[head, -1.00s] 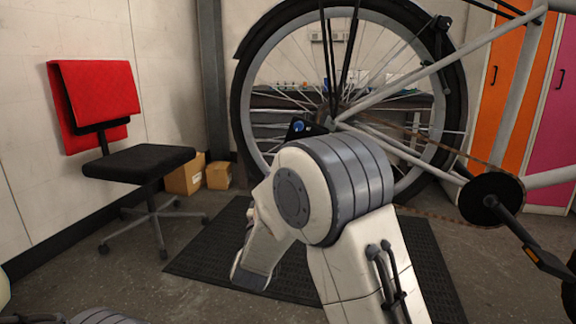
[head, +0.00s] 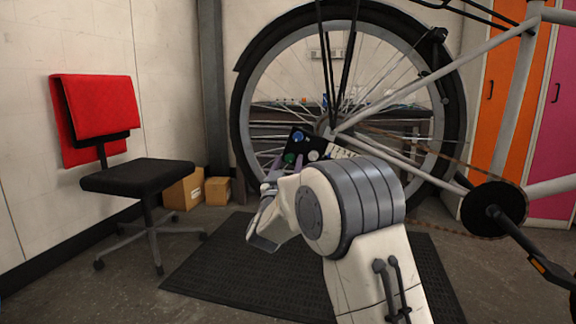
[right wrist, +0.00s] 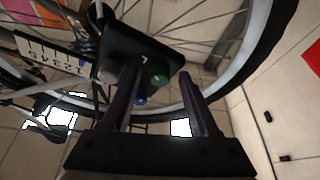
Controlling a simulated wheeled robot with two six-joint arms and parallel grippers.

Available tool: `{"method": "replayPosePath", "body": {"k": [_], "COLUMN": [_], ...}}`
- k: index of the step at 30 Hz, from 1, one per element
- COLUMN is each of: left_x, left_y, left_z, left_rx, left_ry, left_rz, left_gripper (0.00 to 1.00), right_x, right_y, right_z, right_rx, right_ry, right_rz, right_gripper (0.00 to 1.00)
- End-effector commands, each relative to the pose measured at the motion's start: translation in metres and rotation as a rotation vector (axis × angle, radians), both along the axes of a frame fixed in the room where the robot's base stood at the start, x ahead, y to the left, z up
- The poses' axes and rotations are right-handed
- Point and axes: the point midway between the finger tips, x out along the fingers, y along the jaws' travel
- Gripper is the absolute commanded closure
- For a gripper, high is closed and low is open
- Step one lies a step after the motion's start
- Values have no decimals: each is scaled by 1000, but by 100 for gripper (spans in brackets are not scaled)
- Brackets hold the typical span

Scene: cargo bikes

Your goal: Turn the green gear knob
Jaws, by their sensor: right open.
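The green gear knob (head: 289,157) sits at the lower left of a black panel (head: 299,145) beside the bike's rear wheel hub. A blue knob (head: 297,136) is above it and a white knob (head: 313,155) to its right. In the right wrist view the green knob (right wrist: 160,73) shows between the fingertips' directions, with the blue knob (right wrist: 141,99) just below it. My right gripper (right wrist: 158,82) is open, its fingers pointing at the panel, one on either side of the green knob. I cannot tell whether they touch it. My left gripper is not in view.
The large rear wheel (head: 457,110) and its spokes surround the panel. A white plate with dark marks (right wrist: 50,58) is beside it. The crank (head: 493,209) is at right, a red and black chair (head: 137,175) at left. A dark mat (head: 215,275) covers the floor.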

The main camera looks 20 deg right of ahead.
Motion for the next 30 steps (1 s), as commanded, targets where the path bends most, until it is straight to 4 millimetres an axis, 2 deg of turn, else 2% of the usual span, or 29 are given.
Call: {"method": "replayPosePath", "body": {"k": [2, 6, 7, 20, 30], "left_x": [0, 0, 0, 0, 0], "left_y": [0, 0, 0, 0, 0], "left_z": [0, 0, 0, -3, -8], "left_rx": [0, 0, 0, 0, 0], "left_ry": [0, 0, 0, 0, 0], "left_rz": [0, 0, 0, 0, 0], "left_gripper": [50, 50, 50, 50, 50], "right_x": [0, 0, 0, 0, 1], "right_y": [0, 0, 0, 1, 3], "right_z": [0, 0, 0, -1, -1], "right_rx": [0, 0, 0, 57, 272], "right_ry": [0, 0, 0, -39, -185], "right_rz": [0, 0, 0, 1, 1], "right_gripper": [43, 97, 100, 100, 100]}}
